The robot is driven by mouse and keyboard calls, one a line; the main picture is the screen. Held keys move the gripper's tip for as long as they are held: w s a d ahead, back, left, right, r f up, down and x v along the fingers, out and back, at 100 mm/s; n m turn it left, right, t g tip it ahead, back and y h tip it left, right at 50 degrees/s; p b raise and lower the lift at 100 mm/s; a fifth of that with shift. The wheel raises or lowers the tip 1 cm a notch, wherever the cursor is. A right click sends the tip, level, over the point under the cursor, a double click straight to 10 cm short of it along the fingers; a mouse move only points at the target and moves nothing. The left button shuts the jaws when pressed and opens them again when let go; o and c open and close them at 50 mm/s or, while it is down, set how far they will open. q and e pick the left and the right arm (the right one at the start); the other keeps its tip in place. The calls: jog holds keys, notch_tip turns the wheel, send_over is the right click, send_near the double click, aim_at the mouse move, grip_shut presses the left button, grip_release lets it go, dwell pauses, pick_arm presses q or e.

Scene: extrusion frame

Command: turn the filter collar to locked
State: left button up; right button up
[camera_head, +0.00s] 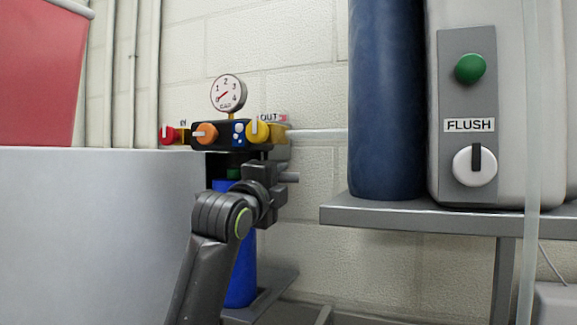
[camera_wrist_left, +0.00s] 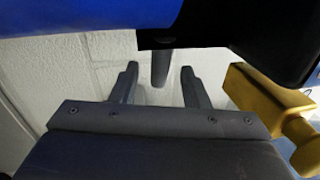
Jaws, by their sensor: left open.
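The filter's blue housing (camera_head: 240,275) hangs below the dark manifold (camera_head: 222,134) in the head view. The black filter collar (camera_head: 222,160), with a green mark (camera_head: 233,173) below it, is partly hidden behind my left gripper (camera_head: 282,178). In the left wrist view the black collar (camera_wrist_left: 215,28) and blue housing (camera_wrist_left: 90,14) fill the top. A grey collar handle (camera_wrist_left: 161,68) points down from it, in line with the gap between my open left fingers. No contact shows; its depth relative to the tips is unclear. My right gripper is not in view.
A red valve (camera_head: 169,134), orange knob (camera_head: 205,134), yellow valve (camera_head: 259,131) and gauge (camera_head: 228,93) sit around the manifold. A yellow fitting (camera_wrist_left: 270,95) is close beside the fingers in the wrist view. A grey shelf (camera_head: 420,216) with blue tank and FLUSH panel stands right.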

aim_at(288, 175)
pick_arm(q)
jog(key=shift+p+x, duration=1.1)
jog(key=shift+x, duration=1.45)
jog(key=shift+c, duration=0.2)
grip_shut()
